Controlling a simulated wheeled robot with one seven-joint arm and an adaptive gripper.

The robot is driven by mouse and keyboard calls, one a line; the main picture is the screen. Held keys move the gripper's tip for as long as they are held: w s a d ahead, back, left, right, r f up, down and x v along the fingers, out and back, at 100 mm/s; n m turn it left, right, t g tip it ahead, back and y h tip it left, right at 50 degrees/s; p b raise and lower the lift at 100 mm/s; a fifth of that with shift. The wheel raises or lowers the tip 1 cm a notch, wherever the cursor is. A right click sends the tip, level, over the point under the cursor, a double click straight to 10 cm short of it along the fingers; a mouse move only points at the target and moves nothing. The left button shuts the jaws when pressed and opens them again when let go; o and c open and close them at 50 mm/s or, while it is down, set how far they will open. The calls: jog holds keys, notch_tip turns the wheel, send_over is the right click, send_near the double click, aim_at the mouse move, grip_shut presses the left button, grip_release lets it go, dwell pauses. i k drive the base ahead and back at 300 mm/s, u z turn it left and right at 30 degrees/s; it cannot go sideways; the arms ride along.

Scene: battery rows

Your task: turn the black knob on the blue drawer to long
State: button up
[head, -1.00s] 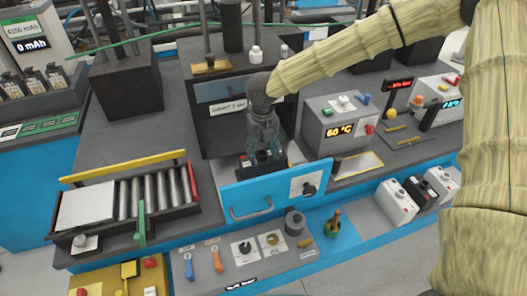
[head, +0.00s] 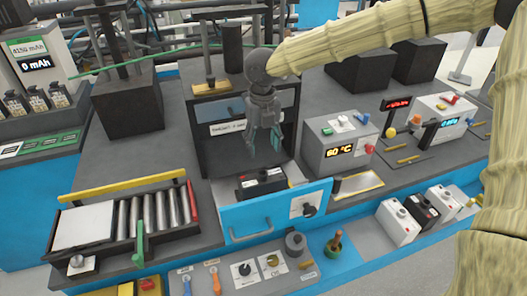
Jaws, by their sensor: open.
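The blue drawer (head: 273,220) stands pulled out from the dark cabinet (head: 215,155) in the middle of the bench. A black knob (head: 309,210) sits on a pale plate at the right of the drawer's front; its setting is too small to read. A dark battery-like block (head: 261,182) with a red part lies inside the drawer. My gripper (head: 264,152) is open and empty, pointing down above the drawer and block, behind and to the left of the knob, apart from both.
A box reading 60 °C (head: 338,145) stands right of the drawer. A roller conveyor (head: 140,222) lies at left.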

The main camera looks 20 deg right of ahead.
aim_at(309, 212)
jog(key=k, duration=1)
